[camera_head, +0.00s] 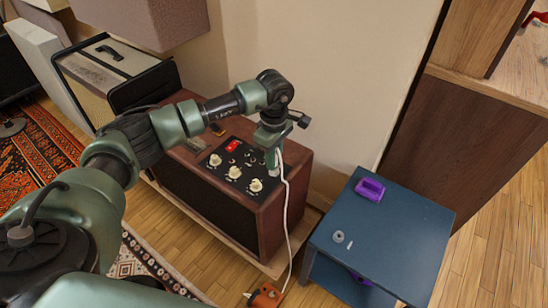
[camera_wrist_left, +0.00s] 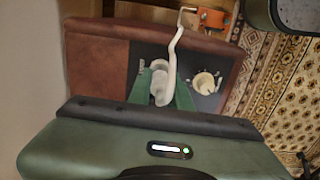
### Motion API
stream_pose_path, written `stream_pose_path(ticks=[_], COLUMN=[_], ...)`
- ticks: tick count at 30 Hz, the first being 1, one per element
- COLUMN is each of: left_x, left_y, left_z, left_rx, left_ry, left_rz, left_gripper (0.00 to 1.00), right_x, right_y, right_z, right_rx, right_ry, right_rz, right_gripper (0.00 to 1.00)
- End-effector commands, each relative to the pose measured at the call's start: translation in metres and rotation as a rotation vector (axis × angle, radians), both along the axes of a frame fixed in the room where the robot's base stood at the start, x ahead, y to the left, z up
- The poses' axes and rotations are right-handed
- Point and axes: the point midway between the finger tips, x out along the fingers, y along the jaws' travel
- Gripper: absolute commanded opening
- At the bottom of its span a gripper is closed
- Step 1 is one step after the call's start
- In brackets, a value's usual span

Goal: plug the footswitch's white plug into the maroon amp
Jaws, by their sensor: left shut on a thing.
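The maroon amp (camera_head: 278,212) stands on a low wooden board, its black control panel (camera_head: 214,178) on top with cream knobs and a red switch. My left gripper (camera_head: 271,158) points down at the panel's right end. In the left wrist view its green fingers (camera_wrist_left: 160,92) are shut on the white plug (camera_wrist_left: 159,78), over the panel beside a cream knob (camera_wrist_left: 205,83). I cannot tell whether the plug's tip is in a socket. A white cable (camera_head: 288,205) runs down to the orange footswitch (camera_head: 266,296) at the amp's foot. My right gripper is not in view.
A blue side table (camera_head: 400,235) stands right of the amp, bearing a purple object (camera_head: 370,189) and a small grey ring (camera_head: 338,236). A cream and black amp (camera_head: 100,70) stands behind on the left. The wall is close behind the maroon amp.

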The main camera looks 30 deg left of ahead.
Motion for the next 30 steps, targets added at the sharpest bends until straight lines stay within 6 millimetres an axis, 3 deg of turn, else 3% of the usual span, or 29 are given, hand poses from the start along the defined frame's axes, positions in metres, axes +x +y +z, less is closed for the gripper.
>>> stream_pose_path(ticks=[30], left_x=[0.000], left_y=[0.000], left_z=[-0.013], left_rx=[0.000], left_ry=[0.000], left_rz=[0.000], left_gripper=[0.00], right_x=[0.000], right_y=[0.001], right_z=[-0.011], right_rx=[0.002], right_ry=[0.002], right_rz=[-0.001], right_gripper=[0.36])
